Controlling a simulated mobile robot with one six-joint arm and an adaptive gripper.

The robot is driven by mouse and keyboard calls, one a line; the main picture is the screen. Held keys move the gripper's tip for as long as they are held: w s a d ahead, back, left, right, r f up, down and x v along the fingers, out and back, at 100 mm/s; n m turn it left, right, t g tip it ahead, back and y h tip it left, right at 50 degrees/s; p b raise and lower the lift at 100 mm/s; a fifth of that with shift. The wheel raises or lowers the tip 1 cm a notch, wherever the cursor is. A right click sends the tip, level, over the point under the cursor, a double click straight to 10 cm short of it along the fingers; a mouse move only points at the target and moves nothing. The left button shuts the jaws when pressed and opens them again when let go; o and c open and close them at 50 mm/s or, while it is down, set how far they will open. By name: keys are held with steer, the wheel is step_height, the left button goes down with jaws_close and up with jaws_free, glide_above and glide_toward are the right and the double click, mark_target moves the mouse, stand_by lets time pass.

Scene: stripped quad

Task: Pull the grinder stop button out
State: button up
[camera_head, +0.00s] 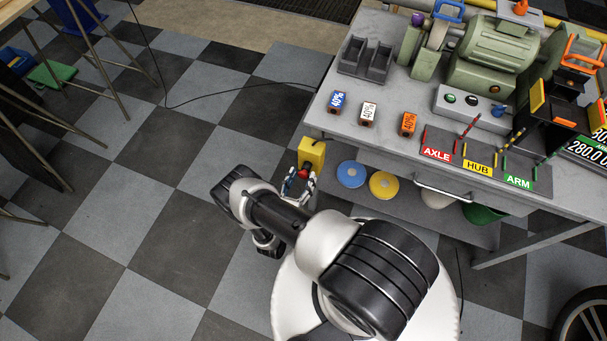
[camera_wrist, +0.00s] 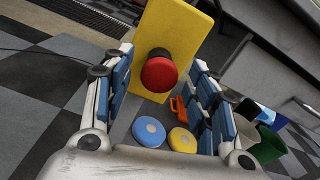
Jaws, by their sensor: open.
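The grinder stop button is a red mushroom button (camera_wrist: 159,72) on a yellow box (camera_wrist: 180,30) in the wrist view. In the head view the yellow box (camera_head: 312,151) is at the left front edge of the workbench, with the red button (camera_head: 303,174) low on its near side. My gripper (camera_wrist: 160,88) is open, one blue-padded finger on each side of the button. The fingers look apart from the button. In the head view my gripper (camera_head: 299,186) is just in front of the box, partly hidden by my arm.
The grey workbench (camera_head: 345,120) carries a green grinder (camera_head: 495,55), labelled blocks, and AXLE, HUB and ARM trays. Below it a blue disc (camera_head: 351,174) and a yellow disc (camera_head: 384,185) lie on a lower shelf. Checkered floor on the left is mostly clear, with a thin cable.

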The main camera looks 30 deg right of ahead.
steer(key=shift+x, duration=1.05)
steer(key=shift+c, duration=0.4)
